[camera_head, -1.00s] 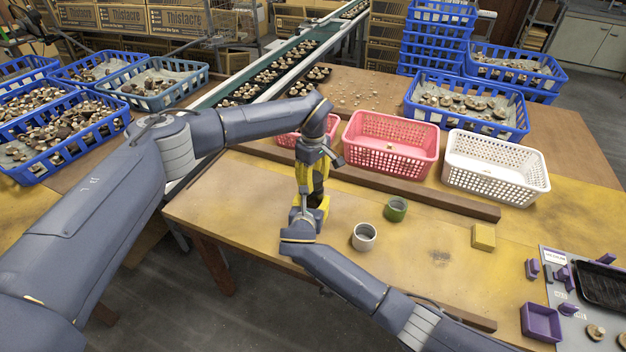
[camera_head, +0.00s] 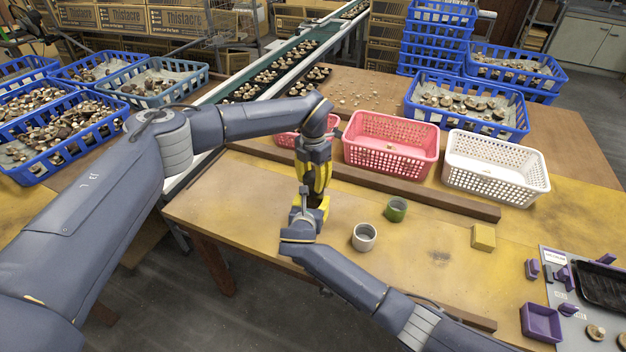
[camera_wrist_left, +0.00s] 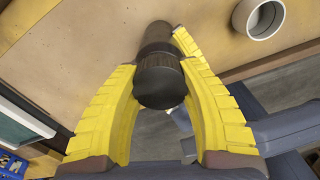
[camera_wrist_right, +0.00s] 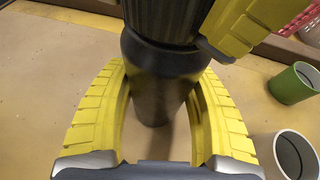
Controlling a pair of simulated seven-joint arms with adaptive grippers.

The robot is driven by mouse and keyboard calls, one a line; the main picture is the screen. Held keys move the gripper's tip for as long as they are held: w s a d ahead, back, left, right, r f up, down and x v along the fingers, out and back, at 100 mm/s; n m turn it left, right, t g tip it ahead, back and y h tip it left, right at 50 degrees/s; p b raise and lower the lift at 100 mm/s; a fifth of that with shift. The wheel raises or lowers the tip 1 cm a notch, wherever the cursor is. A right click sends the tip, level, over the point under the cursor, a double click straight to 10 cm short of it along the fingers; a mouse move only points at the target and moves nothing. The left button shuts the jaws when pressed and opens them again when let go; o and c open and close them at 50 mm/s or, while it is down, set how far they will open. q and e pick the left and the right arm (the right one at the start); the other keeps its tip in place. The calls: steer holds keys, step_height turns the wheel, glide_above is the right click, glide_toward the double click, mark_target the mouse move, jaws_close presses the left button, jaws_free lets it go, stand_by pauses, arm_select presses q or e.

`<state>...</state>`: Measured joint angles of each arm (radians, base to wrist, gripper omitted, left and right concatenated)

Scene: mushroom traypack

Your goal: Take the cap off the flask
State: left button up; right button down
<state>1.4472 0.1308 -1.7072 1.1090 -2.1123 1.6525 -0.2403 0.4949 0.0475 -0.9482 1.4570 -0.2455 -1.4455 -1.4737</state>
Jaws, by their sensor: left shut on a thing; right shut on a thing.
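The dark flask stands upright near the left end of the yellowed table. In the right wrist view its smooth black body (camera_wrist_right: 155,105) rises to a ribbed cap (camera_wrist_right: 165,18), with no clear gap between them. My right gripper (camera_head: 312,212) is shut around the flask body from the near side. My left gripper (camera_head: 316,182) reaches down from above, shut on the cap. The left wrist view shows the cap (camera_wrist_left: 160,82) between its yellow fingers. The fingers hide much of the flask in the head view.
A grey-white cup (camera_head: 364,237) and a green cup (camera_head: 396,209) stand right of the flask. A yellow block (camera_head: 483,237) lies further right. A wooden rail (camera_head: 420,196) runs behind, with pink (camera_head: 392,165) and white (camera_head: 500,180) baskets beyond it. The table front centre is clear.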

arm_select(q)
steer(key=n, duration=0.4)
steer(key=shift+n, duration=0.4)
arm_select(e)
steer(key=shift+d, duration=0.1)
arm_select(q)
steer(key=n, duration=1.2)
steer(key=shift+r, duration=0.25)
steer(key=shift+r, duration=0.75)
steer(key=shift+r, duration=0.15)
